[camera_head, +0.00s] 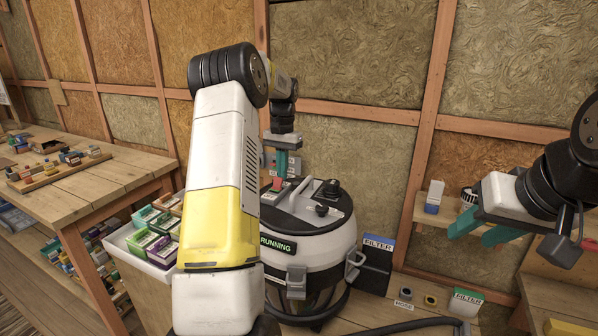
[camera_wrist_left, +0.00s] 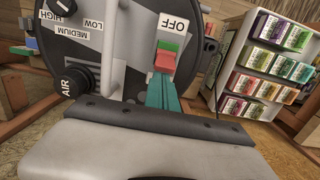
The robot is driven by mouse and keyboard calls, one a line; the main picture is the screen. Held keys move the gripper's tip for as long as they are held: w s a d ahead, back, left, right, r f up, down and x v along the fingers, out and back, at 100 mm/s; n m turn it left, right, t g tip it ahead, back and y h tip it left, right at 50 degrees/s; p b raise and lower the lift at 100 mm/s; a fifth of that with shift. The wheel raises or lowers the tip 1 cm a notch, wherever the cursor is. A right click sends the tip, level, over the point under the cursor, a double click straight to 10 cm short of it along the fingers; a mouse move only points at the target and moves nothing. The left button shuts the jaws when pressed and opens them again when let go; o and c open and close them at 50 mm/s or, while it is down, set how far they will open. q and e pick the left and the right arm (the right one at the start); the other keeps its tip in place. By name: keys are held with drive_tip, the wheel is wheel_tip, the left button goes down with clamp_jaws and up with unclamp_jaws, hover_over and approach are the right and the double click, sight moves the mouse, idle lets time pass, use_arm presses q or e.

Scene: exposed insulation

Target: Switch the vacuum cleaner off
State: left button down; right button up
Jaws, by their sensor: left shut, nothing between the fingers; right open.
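The vacuum cleaner (camera_head: 322,238) is a grey and black drum on the bench, and its green display (camera_head: 277,246) reads RUNNING. On its top is a red and green rocker switch (camera_wrist_left: 166,56), with an OFF label (camera_wrist_left: 174,26) beside the green part. My left gripper (camera_head: 280,174) is shut and empty, pointing down at the switch. In the left wrist view its teal fingertips (camera_wrist_left: 163,79) are at the red part; I cannot tell if they touch it. My right gripper (camera_head: 470,231) is open and empty, off to the right of the vacuum.
The vacuum's top also has a dial marked LOW, MEDIUM and HIGH (camera_wrist_left: 50,44) and an AIR knob (camera_wrist_left: 74,83). A white bin of small boxes (camera_head: 140,236) stands left of the vacuum. A dark FILTER box (camera_head: 374,267) stands at its right. A wooden table (camera_head: 100,190) is further left.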

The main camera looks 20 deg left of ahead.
sight(277, 185)
use_arm(q)
drive_tip(key=shift+s+a+r+t, duration=0.1)
drive_tip(key=shift+s+r+t, duration=0.15)
drive_tip(key=shift+t, duration=0.35)
drive_tip(key=shift+s+r+t, duration=0.15)
drive_tip(key=shift+s+t, duration=0.35)
drive_tip(key=shift+t, duration=0.2)
drive_tip(key=s+t, duration=0.1)
drive_tip(key=t, duration=0.2)
drive_tip(key=shift+s+a+r+h, duration=0.15)
drive_tip(key=shift+s+a+h, duration=0.05)
drive_tip(key=shift+s+h, duration=0.2)
drive_tip(key=shift+r, duration=0.1)
drive_tip(key=shift+r, duration=0.75)
